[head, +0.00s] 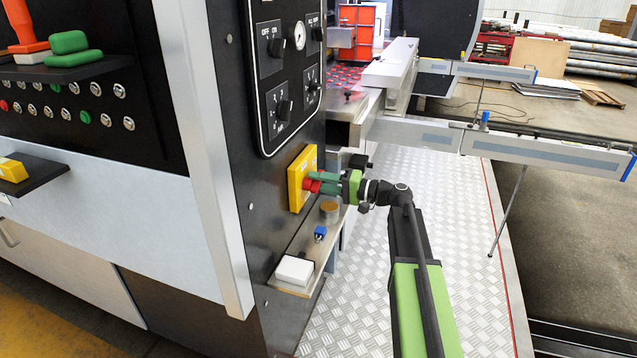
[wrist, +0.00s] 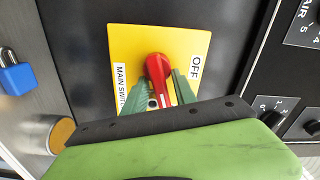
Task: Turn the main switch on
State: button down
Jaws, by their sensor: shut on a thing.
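The main switch is a red rotary handle (wrist: 156,72) on a yellow plate (wrist: 120,42), labelled "MAIN SWITCH" and "OFF". In the head view the yellow plate (head: 296,181) is on the dark side panel of the machine. The red handle (head: 312,186) shows there, partly behind the fingers. My gripper (head: 324,182) has its green fingers around the handle and is shut on it. In the wrist view my gripper (wrist: 160,95) has one finger on each side of the handle. The handle's lower end is partly hidden between the fingers.
Below the switch a small shelf holds a blue padlock (head: 320,232), a white box (head: 294,270) and a round brownish object (head: 329,208). A control panel with knobs and a gauge (head: 299,36) is above. Open checkered floor (head: 350,300) lies beside my arm.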

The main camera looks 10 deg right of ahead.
jog(key=shift+f+m, duration=0.15)
jog(key=shift+m, duration=0.65)
jog(key=shift+f+m, duration=0.15)
jog(key=shift+m, duration=0.65)
jog(key=c, duration=1.4)
grip_release()
jog(key=shift+o, duration=0.2)
jog(key=v, duration=1.7)
jog(key=shift+d, duration=0.2)
jog(key=shift+s, duration=0.15)
